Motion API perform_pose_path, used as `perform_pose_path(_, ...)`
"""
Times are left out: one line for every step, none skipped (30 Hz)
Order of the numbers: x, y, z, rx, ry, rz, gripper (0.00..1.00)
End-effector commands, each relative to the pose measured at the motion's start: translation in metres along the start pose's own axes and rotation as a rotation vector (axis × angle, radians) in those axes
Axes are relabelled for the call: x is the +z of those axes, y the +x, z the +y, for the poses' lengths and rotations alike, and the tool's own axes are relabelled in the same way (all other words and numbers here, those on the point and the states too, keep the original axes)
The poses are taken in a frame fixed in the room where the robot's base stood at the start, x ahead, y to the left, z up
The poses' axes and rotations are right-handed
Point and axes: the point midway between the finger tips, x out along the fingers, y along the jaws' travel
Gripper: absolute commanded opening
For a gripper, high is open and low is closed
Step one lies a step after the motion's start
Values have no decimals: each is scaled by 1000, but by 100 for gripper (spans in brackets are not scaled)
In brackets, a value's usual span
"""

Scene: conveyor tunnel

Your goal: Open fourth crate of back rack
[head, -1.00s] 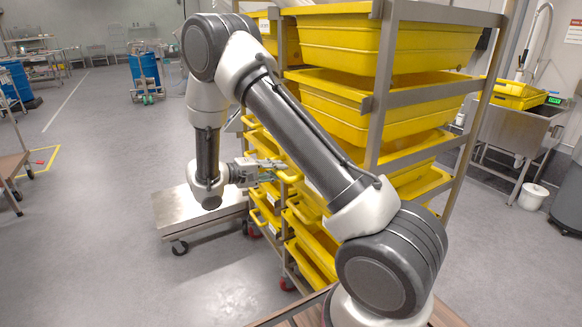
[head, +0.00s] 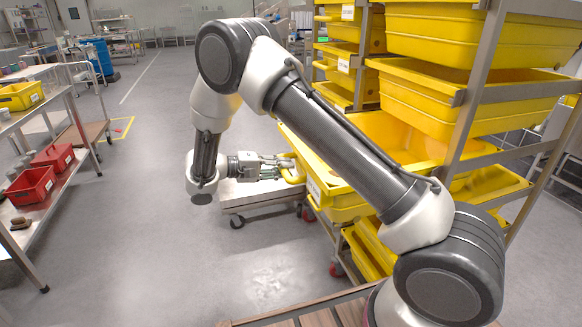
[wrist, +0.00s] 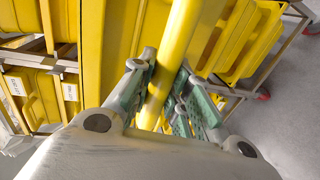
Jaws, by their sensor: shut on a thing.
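In the head view my gripper (head: 278,168) is shut on the front handle (head: 293,173) of a yellow crate (head: 345,182). This crate sticks out to the left from the nearer metal rack (head: 474,90), and part of its hollow inside shows. A white label is on its front. My forearm hides part of the crate and rack. In the wrist view the yellow handle bar (wrist: 178,45) passes between the green-padded fingers of my gripper (wrist: 165,75).
Closed-in yellow crates (head: 425,100) sit above the pulled one, and others (head: 368,248) below. A second rack of crates (head: 342,62) stands behind. A low steel cart (head: 262,198) is beyond my gripper. A shelf cart with red bins (head: 30,187) stands left; floor between is clear.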

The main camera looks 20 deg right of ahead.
Motion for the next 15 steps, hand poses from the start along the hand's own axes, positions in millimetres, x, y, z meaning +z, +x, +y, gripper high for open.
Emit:
perform_pose_path(0,-2,-1,-1,0,1,0)
perform_pose_path(0,-4,-1,-1,0,1,0)
perform_pose_path(0,-5,-2,0,0,1,0)
perform_pose_path(0,-6,-2,0,0,1,0)
perform_pose_path(0,-6,-2,0,0,1,0)
perform_pose_path(0,-7,-2,0,0,1,0)
perform_pose_path(0,-7,-2,0,0,1,0)
perform_pose_path(0,-7,-2,0,0,1,0)
perform_pose_path(0,-7,-2,0,0,1,0)
perform_pose_path(0,-7,-2,0,0,1,0)
perform_pose_path(0,-7,-2,0,0,1,0)
perform_pose_path(0,-7,-2,0,0,1,0)
perform_pose_path(0,-7,-2,0,0,1,0)
perform_pose_path(0,-7,-2,0,0,1,0)
perform_pose_path(0,-7,-2,0,0,1,0)
